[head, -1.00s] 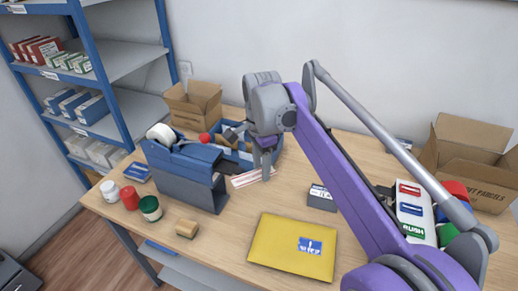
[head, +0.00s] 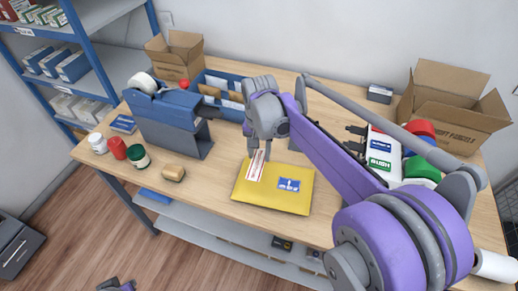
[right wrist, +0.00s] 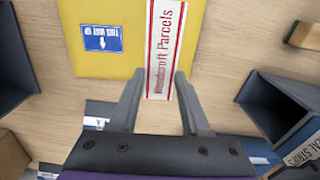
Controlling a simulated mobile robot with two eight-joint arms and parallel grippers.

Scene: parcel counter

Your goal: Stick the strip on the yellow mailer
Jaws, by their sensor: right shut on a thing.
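The yellow mailer (head: 258,192) lies flat on the table with a blue and white label (head: 289,184). My right gripper (head: 262,148) is over the mailer's far edge, shut on the strip (head: 257,166), white with red borders and lettering. In the right wrist view the strip (right wrist: 163,45) extends from between the fingers (right wrist: 160,100) over the mailer (right wrist: 112,62), beside the label. Whether the strip touches the mailer is unclear. A dark and purple part, seemingly my left gripper (head: 117,285), shows at the bottom edge; its jaws are not clear.
A blue-grey dispenser (head: 170,125) stands left of the mailer, with a wooden-looking block (head: 173,173) and several jars near it. A blue bin (head: 222,95) and cardboard box (head: 174,57) are behind. Another box (head: 450,100) is at right. Table in front of the mailer is clear.

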